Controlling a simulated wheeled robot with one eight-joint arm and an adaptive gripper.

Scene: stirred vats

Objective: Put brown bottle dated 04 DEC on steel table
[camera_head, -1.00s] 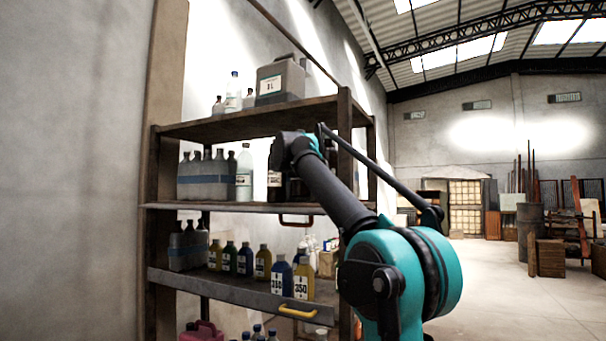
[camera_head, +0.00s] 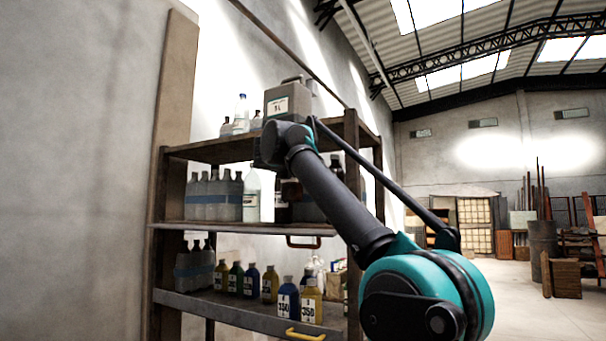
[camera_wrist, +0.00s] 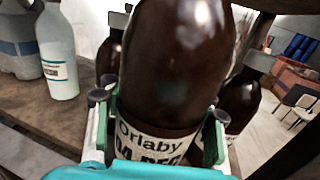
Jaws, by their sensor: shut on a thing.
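The brown bottle (camera_wrist: 170,55) is large and close in the wrist view. Its white label reads "Orlaby", with a partly hidden date line below that seems to end in DEC; the day number is not fully legible. My gripper (camera_wrist: 158,112) is shut on it, with a green-padded finger on either side of the label. In the head view my arm reaches to the middle level of the shelf unit, and its own links largely hide the gripper and bottle. I cannot make out a steel table in either view.
Other brown bottles (camera_wrist: 240,98) stand close beside the held one. A pale bottle (camera_wrist: 57,55) stands to the left, also in the head view (camera_head: 251,195). The shelf unit (camera_head: 240,228) has a board above; a grey jug (camera_head: 288,100) stands on top. Open floor lies right.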

